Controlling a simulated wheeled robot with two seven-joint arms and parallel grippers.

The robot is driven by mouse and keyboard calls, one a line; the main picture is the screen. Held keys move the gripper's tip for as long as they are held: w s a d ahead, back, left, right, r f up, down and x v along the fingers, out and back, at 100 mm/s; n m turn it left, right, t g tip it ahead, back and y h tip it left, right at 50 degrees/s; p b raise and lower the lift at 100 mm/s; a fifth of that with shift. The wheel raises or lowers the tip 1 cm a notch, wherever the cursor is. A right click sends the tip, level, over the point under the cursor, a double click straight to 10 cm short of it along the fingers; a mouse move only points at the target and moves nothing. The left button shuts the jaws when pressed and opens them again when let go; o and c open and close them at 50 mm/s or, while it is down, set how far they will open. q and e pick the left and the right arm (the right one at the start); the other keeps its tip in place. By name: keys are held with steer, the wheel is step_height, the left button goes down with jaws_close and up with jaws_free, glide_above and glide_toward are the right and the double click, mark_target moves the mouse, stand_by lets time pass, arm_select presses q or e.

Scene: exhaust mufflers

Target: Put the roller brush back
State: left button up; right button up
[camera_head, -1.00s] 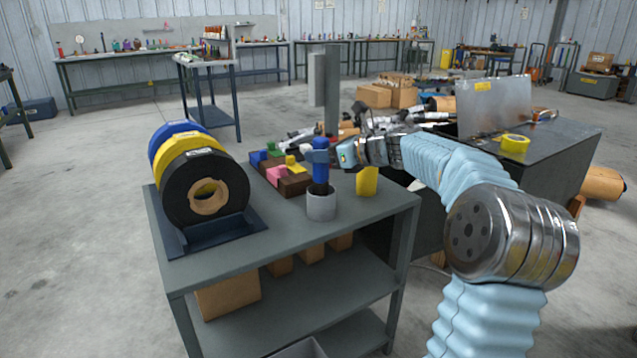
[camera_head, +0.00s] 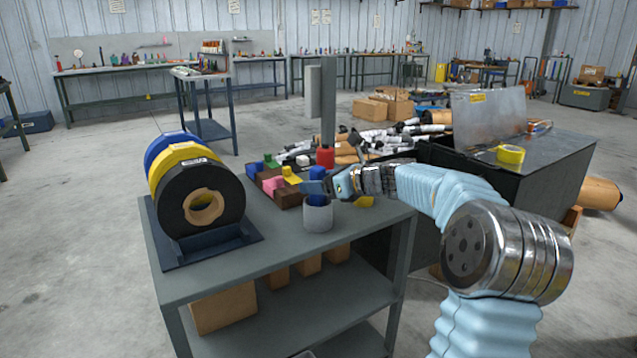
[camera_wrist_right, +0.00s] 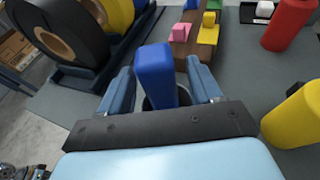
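The roller brush shows as a blue upright piece (camera_head: 317,174) standing in a grey round cup (camera_head: 318,218) near the front right of the grey table (camera_head: 240,262). Its lower part is hidden inside the cup. In the right wrist view the blue piece (camera_wrist_right: 154,72) stands between the two fingers of my right gripper (camera_wrist_right: 162,88). A gap shows between it and the right finger, so the gripper looks open around it. In the head view my right gripper (camera_head: 315,187) is low, just above the cup rim. My left gripper is not in view.
Large black, yellow and blue rolls (camera_head: 200,192) stand on a dark holder at left. Coloured blocks (camera_head: 275,184) lie behind the cup. A red object (camera_head: 325,157) and a yellow one (camera_wrist_right: 292,118) stand close by. A dark bench (camera_head: 545,165) is at right.

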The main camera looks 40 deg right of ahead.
steer(key=shift+r, duration=0.1)
steer(key=shift+s+d+r, duration=0.1)
steer(key=shift+s, duration=0.15)
steer(key=v, duration=1.1)
steer(key=shift+s, duration=0.25)
